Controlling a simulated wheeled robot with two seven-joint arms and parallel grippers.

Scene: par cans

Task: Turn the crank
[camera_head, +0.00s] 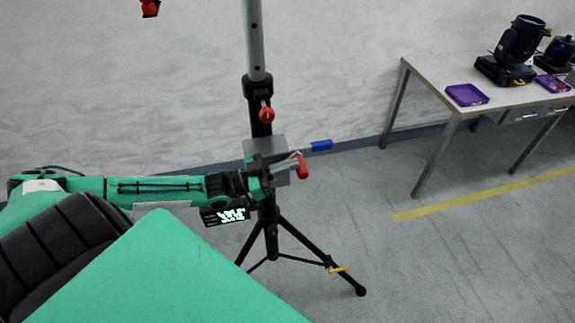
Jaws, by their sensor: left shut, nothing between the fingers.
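A lighting stand (256,45) with a metal mast and black tripod legs stands in the middle of the view. A grey winch box (266,147) is fixed on its mast. A red grip (302,166), apparently the crank's handle, is at the box's right side. My left gripper (280,171) reaches in from the left, in front of the box and just left of the red grip. It is shut with nothing held. Its fingertips overlap the box and crank in the picture, so I cannot tell whether they touch. My right gripper is out of view.
A red knob (266,115) sits higher on the mast. A blue piece (321,145) shows right of the box. A table (430,75) at the right carries a purple tray (467,95) and a black moving-head lamp (515,50). The floor between stand and table is clear, with a yellow line (460,202).

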